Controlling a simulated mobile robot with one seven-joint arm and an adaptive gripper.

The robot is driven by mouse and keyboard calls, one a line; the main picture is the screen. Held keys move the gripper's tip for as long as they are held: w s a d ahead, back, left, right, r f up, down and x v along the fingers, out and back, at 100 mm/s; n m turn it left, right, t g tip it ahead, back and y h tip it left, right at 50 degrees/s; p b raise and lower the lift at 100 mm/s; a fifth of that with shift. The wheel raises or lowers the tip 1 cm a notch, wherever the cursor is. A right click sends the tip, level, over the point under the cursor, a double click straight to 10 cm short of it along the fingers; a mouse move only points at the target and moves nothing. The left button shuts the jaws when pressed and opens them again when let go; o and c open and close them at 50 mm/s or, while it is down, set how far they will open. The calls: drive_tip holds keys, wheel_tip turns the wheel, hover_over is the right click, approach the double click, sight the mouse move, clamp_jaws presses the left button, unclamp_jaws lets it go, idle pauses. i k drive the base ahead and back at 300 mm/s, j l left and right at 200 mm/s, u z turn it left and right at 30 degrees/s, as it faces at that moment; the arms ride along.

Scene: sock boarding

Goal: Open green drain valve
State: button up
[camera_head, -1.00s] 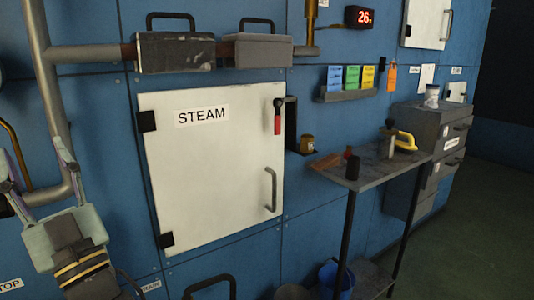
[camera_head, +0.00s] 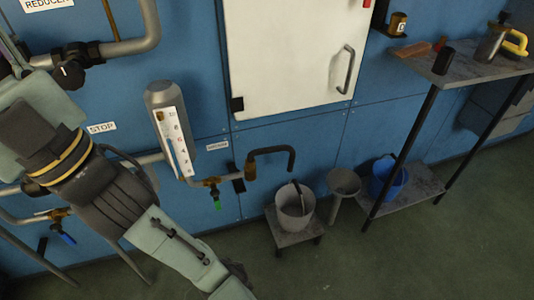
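The green drain valve handle (camera_head: 217,202) hangs down from a brass fitting on a thin pipe low on the blue wall. A small label (camera_head: 217,146), too blurred to read surely, sits above it. A bent dark outlet pipe (camera_head: 272,152) rises to the right of the valve. My gripper (camera_head: 38,98) is at the far left, well up and left of the valve and apart from it. Only its pale body shows clearly; its fingertips are not clearly seen.
A gauge cylinder (camera_head: 172,130) stands just left of the valve. A grey bucket (camera_head: 294,212) on a low stand and a funnel (camera_head: 343,182) are to the right. A shelf table (camera_head: 450,75) stands at right.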

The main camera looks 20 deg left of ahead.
sight(215, 194)
drive_tip(key=k+j+u, duration=0.55)
drive_tip(key=k+j, duration=0.25)
drive_tip(key=k, duration=0.05)
